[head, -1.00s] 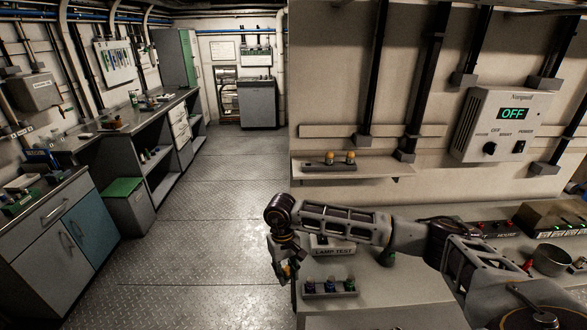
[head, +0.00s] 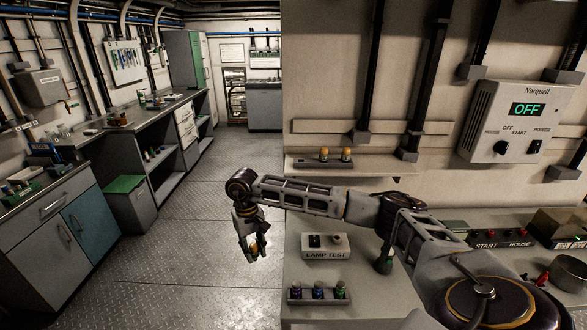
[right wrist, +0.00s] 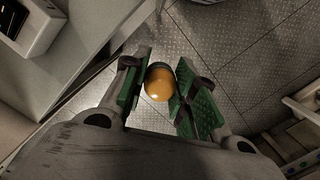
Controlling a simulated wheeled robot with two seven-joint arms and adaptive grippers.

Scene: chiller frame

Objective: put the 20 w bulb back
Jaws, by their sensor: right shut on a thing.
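My right gripper (head: 258,252) is shut on an amber bulb, out over the floor just left of the bench edge. In the right wrist view the amber bulb (right wrist: 158,84) sits between the green finger pads (right wrist: 160,95), its round glass toward the camera. I cannot read a wattage on it. A rack (head: 308,160) on the wall shelf holds two amber bulbs (head: 323,153) toward its right; its left part shows no bulb. A second rack (head: 318,301) on the bench front holds two blue bulbs (head: 296,290) and a green one (head: 340,290). My left gripper is not in view.
The LAMP TEST box (head: 340,252) stands on the bench near my right forearm. The wall shelf (head: 375,169) overhangs the bench back. The Norquell panel (head: 480,105) reads OFF. Open floor (head: 190,240) lies left.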

